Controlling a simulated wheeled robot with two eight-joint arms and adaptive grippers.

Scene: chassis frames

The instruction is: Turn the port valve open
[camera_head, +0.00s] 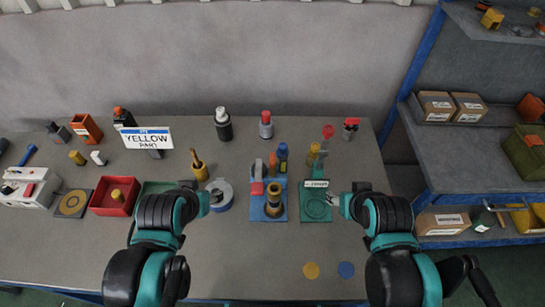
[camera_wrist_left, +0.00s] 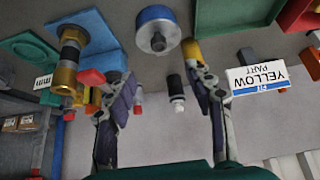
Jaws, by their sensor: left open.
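No part is marked as the port valve, and I cannot tell which one it is. A small dark fitting with a red winged handle (camera_head: 351,125) stands at the back right of the bench; a red round knob (camera_head: 328,131) is left of it. A blue stand (camera_head: 280,212) carries a brass cylinder (camera_head: 274,203) and a red part (camera_head: 257,188); the brass cylinder also shows in the left wrist view (camera_wrist_left: 68,58). My left gripper (camera_head: 217,198) is open and empty beside a blue-and-grey round part (camera_head: 221,192). My right gripper (camera_head: 336,200) is by a green stand (camera_head: 316,211); its jaws are unclear.
A yellow-part sign (camera_head: 146,138), a red bin (camera_head: 112,197) and a white box (camera_head: 28,188) are on the left. Two bottles, one dark (camera_head: 223,127) and one red-capped (camera_head: 266,127), stand at the back. A blue-framed shelf (camera_head: 470,155) is right. The front bench is mostly clear.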

